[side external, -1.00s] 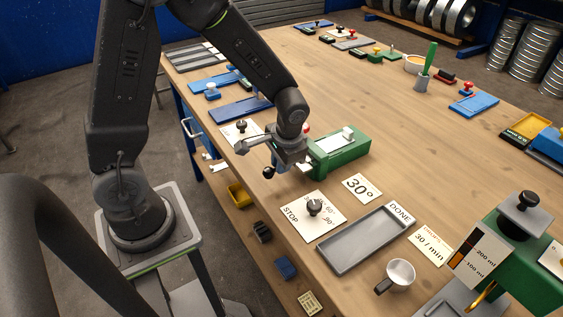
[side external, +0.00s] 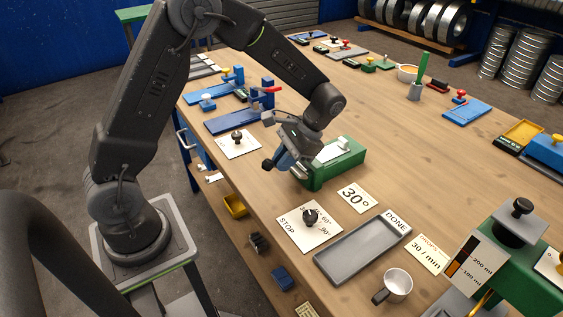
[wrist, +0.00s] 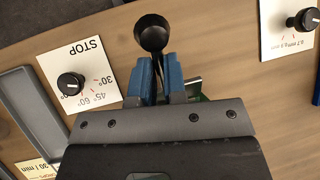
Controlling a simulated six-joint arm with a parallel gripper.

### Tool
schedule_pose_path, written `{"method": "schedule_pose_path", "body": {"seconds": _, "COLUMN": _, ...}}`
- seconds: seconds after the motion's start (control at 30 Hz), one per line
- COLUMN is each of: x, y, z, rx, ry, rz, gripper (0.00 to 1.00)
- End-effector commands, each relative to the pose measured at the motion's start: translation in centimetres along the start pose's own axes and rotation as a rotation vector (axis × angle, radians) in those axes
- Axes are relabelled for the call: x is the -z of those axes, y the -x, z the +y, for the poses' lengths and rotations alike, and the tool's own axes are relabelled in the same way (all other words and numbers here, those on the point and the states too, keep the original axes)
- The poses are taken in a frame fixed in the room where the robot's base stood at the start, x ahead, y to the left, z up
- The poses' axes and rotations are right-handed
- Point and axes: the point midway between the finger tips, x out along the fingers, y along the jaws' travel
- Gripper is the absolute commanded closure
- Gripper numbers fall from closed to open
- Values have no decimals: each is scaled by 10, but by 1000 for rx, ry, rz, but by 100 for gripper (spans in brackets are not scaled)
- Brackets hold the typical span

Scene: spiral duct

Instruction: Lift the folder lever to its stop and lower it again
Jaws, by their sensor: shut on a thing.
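The folder (side external: 340,163) is a green block with a pale plate on top, at the bench's near-left edge in the side view. Its lever ends in a black ball knob (side external: 268,164). The knob also shows in the wrist view (wrist: 152,33), just beyond the blue fingertips. My gripper (side external: 284,160) is tilted beside the folder's left end, with its blue fingers shut on the lever behind the knob. In the wrist view the gripper (wrist: 154,75) hides most of the lever's stem and nearly all of the folder.
Another dial card (side external: 238,144) lies to the left. The bench behind the folder is clear.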

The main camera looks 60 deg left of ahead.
Motion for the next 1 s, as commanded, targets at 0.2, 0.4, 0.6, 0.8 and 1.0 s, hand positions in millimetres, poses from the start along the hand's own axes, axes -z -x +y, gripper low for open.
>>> {"method": "schedule_pose_path", "body": {"seconds": 0.2, "x": 0, "y": 3, "z": 0, "rx": -1, "ry": -5, "rz": -22, "gripper": 100}}
{"method": "schedule_pose_path", "body": {"seconds": 0.4, "x": 0, "y": 3, "z": 0, "rx": -1, "ry": -5, "rz": -22, "gripper": 100}}
{"method": "schedule_pose_path", "body": {"seconds": 0.6, "x": 0, "y": 3, "z": 0, "rx": 0, "ry": -5, "rz": -22, "gripper": 79}}
{"method": "schedule_pose_path", "body": {"seconds": 0.8, "x": 0, "y": 2, "z": 0, "rx": 0, "ry": -4, "rz": -22, "gripper": 62}}
{"method": "schedule_pose_path", "body": {"seconds": 1.0, "x": 0, "y": 2, "z": 0, "rx": 0, "ry": -4, "rz": -22, "gripper": 62}}
